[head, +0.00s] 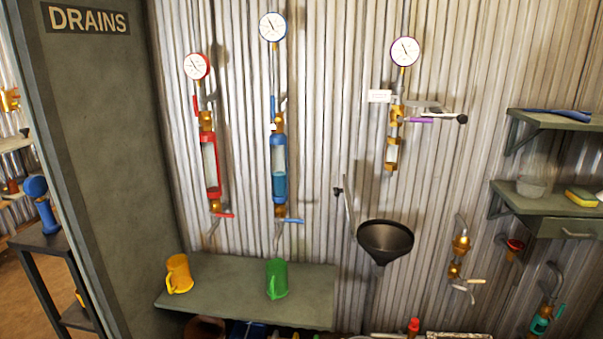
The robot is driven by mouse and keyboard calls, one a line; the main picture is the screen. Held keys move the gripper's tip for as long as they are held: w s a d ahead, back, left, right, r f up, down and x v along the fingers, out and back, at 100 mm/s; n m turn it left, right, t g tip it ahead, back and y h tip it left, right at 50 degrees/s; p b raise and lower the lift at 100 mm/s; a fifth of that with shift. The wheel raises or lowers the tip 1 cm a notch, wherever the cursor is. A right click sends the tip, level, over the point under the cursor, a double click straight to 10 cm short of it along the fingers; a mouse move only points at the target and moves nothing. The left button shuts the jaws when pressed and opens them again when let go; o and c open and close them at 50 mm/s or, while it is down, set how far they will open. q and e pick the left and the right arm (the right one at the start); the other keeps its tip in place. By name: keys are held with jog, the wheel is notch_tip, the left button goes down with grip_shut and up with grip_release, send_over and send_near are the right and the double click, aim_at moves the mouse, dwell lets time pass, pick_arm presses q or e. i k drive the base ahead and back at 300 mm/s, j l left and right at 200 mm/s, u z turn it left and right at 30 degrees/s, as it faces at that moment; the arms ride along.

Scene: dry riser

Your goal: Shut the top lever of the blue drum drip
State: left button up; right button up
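The blue drum drip (278,155) is fixed to the corrugated wall left of centre, a clear tube in a blue frame with blue liquid in its lower part. A round white gauge (273,27) sits on the pipe above it. Its top lever (272,106) is blue and stands upright, in line with the pipe, beside the brass valve (278,122). Its bottom lever (291,220) is blue and lies level, pointing right across the pipe. Neither of my grippers is in view.
A similar red drip (210,165) hangs to the left. A green jug (277,280) stands on the shelf (230,298) below the blue drip, and a yellow jug (179,274) stands left of it. A black funnel (385,240) is to the right.

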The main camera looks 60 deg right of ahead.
aim_at(273, 107)
jog(key=z, duration=1.75)
jog(key=i+z, duration=0.2)
jog(key=i, duration=0.85)
